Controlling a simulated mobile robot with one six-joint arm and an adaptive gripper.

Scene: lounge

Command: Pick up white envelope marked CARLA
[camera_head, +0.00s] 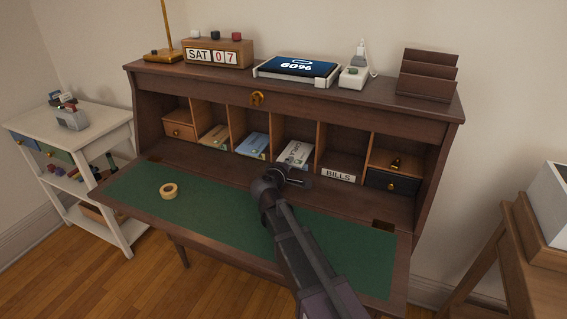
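A white envelope (297,152) with dark lettering too small to read surely leans in a middle pigeonhole of the brown writing desk (290,108). My gripper (293,173) is just in front of and below it, over the inner edge of the fold-down desktop. The gripper covers the envelope's lower part. I cannot tell whether they touch, or whether the fingers are open or shut.
A blue envelope (252,144) and a tan one (215,137) stand in pigeonholes to the left. A BILLS label (338,174) and a dark drawer (390,180) are to the right. A tape roll (169,190) lies on the otherwise mostly clear green desktop (222,212).

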